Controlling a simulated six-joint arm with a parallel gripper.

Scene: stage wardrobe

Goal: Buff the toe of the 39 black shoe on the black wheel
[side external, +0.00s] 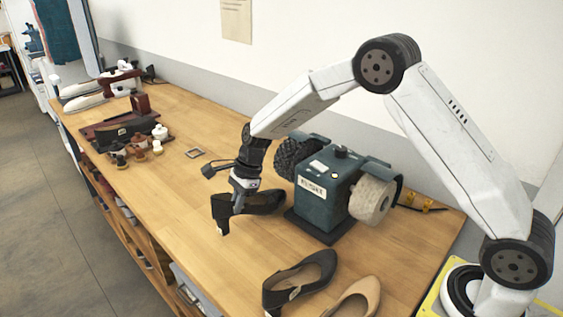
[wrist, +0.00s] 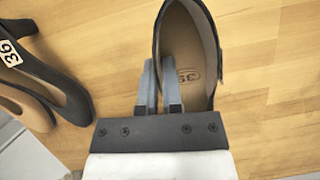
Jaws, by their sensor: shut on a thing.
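My gripper (side external: 238,206) is shut on the side wall of a black shoe (side external: 262,200), near its heel. In the wrist view my gripper (wrist: 160,85) has one finger outside the shoe (wrist: 186,30) and one inside it. A number on its insole looks like 39 but is not sharp. The black wheel (side external: 291,157) is on the left of the green buffing machine (side external: 326,196), behind the held shoe. I cannot tell whether the shoe touches the bench.
A second black shoe (side external: 300,281), with a number tag (wrist: 10,53), and a tan shoe (side external: 357,299) lie at the bench's front right. The machine's pale wheel (side external: 372,200) is on its right. Bench (side external: 180,205) space is clear there.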

